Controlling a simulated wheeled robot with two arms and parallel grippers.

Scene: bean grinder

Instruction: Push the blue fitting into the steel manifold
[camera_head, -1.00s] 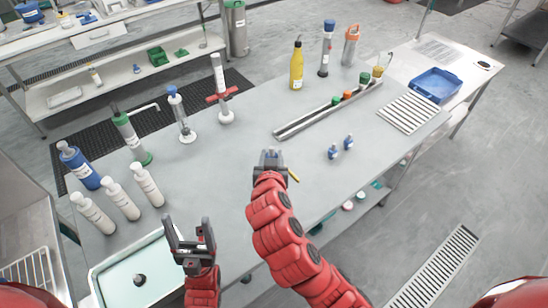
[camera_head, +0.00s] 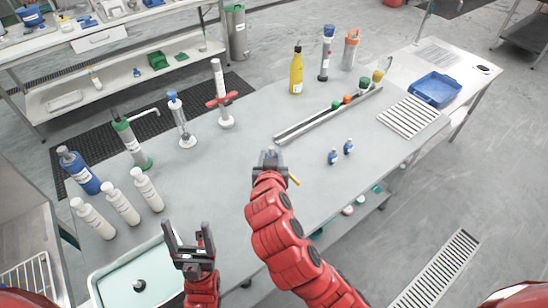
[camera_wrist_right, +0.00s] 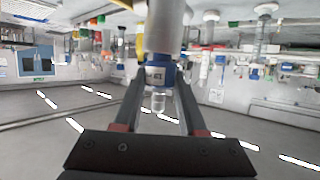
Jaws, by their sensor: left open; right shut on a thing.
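Two more small blue-topped fittings (camera_head: 334,157) (camera_head: 348,147) stand right of my gripper. My left gripper (camera_head: 188,236) is open and empty.
A pale tray (camera_head: 115,290) with a dark knob lies below left. White bottles (camera_head: 121,205), a blue bottle (camera_head: 80,172) and syringe-like tools (camera_head: 182,122) line the left side. A yellow bottle (camera_head: 297,72) stands at the back. A blue bin (camera_head: 436,87) is far right.

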